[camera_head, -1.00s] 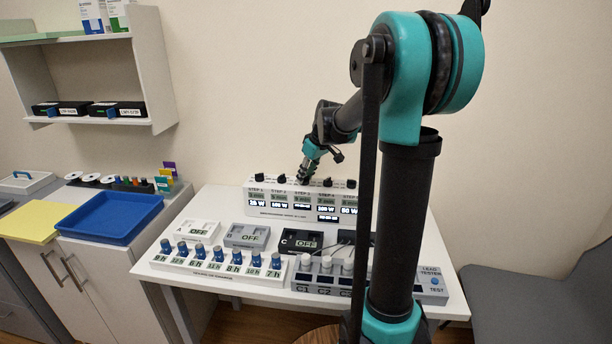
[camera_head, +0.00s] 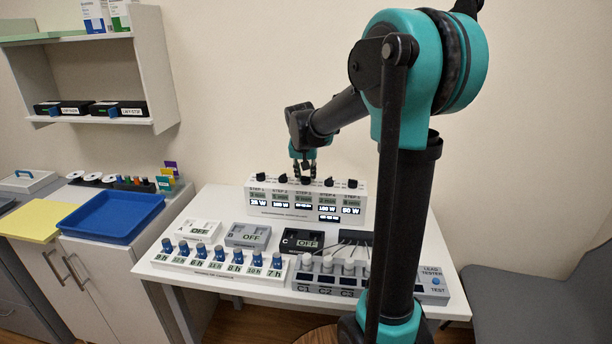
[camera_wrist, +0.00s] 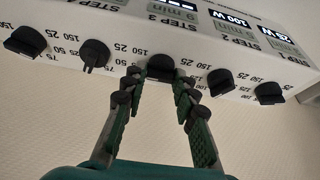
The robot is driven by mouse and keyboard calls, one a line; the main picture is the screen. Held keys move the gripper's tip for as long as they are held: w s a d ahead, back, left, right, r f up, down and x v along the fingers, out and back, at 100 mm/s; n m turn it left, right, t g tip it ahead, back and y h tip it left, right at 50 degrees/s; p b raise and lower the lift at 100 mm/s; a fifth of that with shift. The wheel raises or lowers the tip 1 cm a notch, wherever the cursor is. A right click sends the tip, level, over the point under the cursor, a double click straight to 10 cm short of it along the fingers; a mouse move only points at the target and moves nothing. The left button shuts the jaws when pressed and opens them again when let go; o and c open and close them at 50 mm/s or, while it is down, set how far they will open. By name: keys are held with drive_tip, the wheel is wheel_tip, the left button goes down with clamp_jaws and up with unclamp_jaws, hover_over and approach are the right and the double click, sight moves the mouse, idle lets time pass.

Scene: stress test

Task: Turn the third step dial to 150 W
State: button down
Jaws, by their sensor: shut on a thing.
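The white step panel (camera_head: 262,203) stands at the back of the table with a row of black dials on top. In the wrist view it is upside down, and the third step dial (camera_wrist: 160,67) sits beneath the STEP 3 label. My gripper (camera_wrist: 157,88) has a fingertip on each side of this dial and is shut on it. In the head view my gripper (camera_head: 304,172) comes down on the dial from above and hides most of it. The dial's pointer is hidden. The step 3 display is cut off in the wrist view and unreadable in the head view.
Neighbouring dials stand close on both sides: the step 4 dial (camera_wrist: 95,54) and the step 2 dial (camera_wrist: 220,82). A row of blue-capped knobs (camera_head: 209,256) is nearer.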

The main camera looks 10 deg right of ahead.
drive_tip(key=shift+a+m+g+h, duration=0.15)
drive_tip(key=shift+m+h, duration=0.25)
drive_tip(key=shift+m, duration=0.75)
drive_tip(key=shift+d+m+g+h, duration=0.1)
drive_tip(key=shift+m+g+h, duration=0.25)
drive_tip(key=shift+m, duration=0.8)
drive_tip(key=c, duration=1.2)
unclamp_jaws()
drive_tip(key=v, duration=1.2)
